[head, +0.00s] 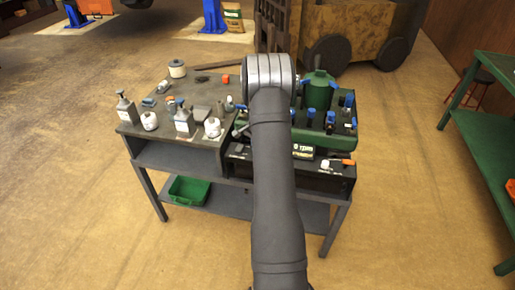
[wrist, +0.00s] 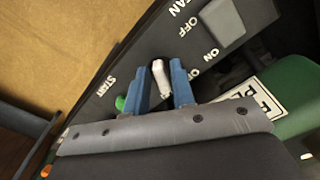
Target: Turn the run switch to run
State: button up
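A small pale switch lever (wrist: 161,77) stands on the dark control panel (wrist: 118,68) in the wrist view. My gripper (wrist: 158,66) has its two blue fingers on either side of this lever. The fingers are apart, with a gap visible beside the lever, so they look open around it. The lever's own position label is partly hidden by my gripper. In the head view my arm covers my gripper and much of the panel (head: 259,166). A "0 rpm" display (head: 303,148) shows there beside my arm.
A grey rocker (wrist: 222,20) marked FAN, OFF and ON and a green button (wrist: 120,103) near START flank the lever. A green machine (head: 319,88) with blue-topped parts stands on the workbench (head: 180,152). Several bottles stand at the left, including a white one (head: 149,121).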

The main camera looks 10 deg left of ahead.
jog(key=shift+o, duration=0.7)
notch_tip(320, 180, up, 18)
jog(key=shift+f, duration=0.25)
notch_tip(320, 180, up, 20)
dwell(1.8)
jog(key=shift+r, duration=0.15)
dwell(1.8)
